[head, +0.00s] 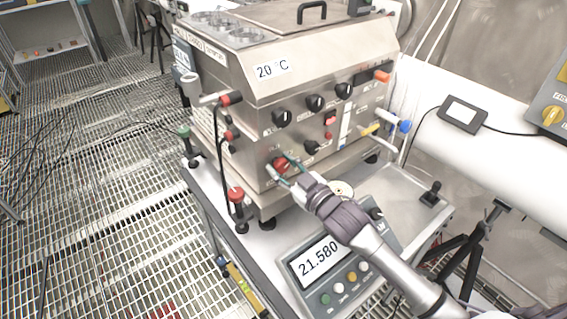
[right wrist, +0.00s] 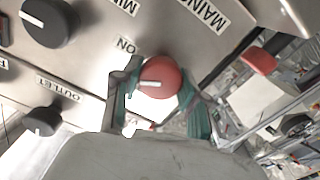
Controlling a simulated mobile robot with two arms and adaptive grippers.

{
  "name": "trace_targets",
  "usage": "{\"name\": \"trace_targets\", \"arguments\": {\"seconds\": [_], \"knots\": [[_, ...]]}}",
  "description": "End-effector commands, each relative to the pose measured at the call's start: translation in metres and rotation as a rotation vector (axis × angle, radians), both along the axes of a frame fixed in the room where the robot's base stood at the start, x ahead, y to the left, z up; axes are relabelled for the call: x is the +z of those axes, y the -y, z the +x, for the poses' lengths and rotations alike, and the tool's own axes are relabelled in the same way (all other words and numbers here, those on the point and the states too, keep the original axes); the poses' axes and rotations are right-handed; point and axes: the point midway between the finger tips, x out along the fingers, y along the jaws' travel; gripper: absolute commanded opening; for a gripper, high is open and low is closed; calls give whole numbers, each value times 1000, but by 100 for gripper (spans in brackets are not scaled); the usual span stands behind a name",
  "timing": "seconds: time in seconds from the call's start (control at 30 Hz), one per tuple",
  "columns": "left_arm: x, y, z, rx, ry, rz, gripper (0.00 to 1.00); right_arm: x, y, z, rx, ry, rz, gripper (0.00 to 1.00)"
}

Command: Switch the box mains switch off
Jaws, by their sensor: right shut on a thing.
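The steel box (head: 330,85) stands on a white-topped cart, with a "20 °C" label on its front. Its mains switch is a red round knob (head: 281,164) low on the left of the front panel. The knob (right wrist: 158,80) also shows in the right wrist view, with a white pointer mark toward the picture's left, and "ON" and part of "MAINS" printed nearby. My right gripper (head: 286,167) is shut on the knob; in the wrist view its green-padded fingers (right wrist: 160,105) lie on either side of it. My left gripper is not in view.
Black knobs (head: 315,102) and a red switch (head: 330,118) sit above the mains switch. Grating floor (head: 120,230) is open to the left.

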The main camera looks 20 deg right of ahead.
Motion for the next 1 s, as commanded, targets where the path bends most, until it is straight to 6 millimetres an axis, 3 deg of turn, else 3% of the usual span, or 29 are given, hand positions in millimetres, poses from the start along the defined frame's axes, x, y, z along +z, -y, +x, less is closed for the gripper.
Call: {"name": "trace_targets", "arguments": {"seconds": [1.0], "knots": [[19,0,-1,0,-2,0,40,1,-1,1,-3,317,-863,7]]}}
